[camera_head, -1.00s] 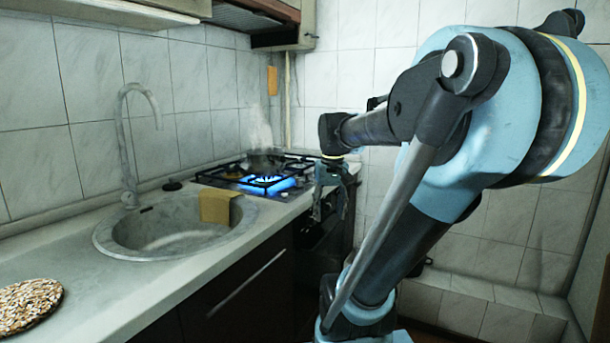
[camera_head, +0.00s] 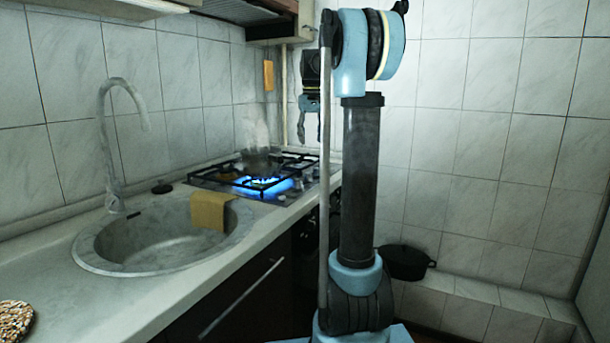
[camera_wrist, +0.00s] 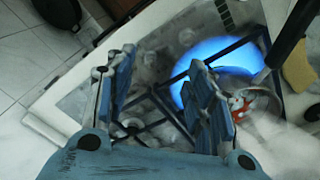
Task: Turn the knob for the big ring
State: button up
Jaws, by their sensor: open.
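The gas hob (camera_head: 205,180) is set in the counter beyond the sink, with a large blue flame (camera_head: 262,184) burning on its near ring. The flame also shows in the wrist view (camera_wrist: 205,62), beside the right finger. The hob's knobs are too small or hidden to make out in the head view, and I cannot tell them apart in the wrist view. My gripper (camera_head: 310,128) hangs fingers-down, raised above the hob's right side. In the wrist view my gripper (camera_wrist: 162,62) is open and empty, with black grate bars beyond its fingers.
A steaming pot (camera_head: 258,160) stands on the hob's back part. A yellow cloth (camera_head: 208,210) hangs over the rim of the sink (camera_head: 85,255). A black pot (camera_head: 405,262) sits on the tiled ledge at right. A range hood hangs above the hob.

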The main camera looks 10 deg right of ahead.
send_over(308, 178)
jog(key=w, duration=0.1)
jog(key=f, duration=1.6)
jog(key=shift+w+d+f, duration=0.15)
jog(key=shift+w+f, duration=0.1)
jog(key=shift+w, duration=0.1)
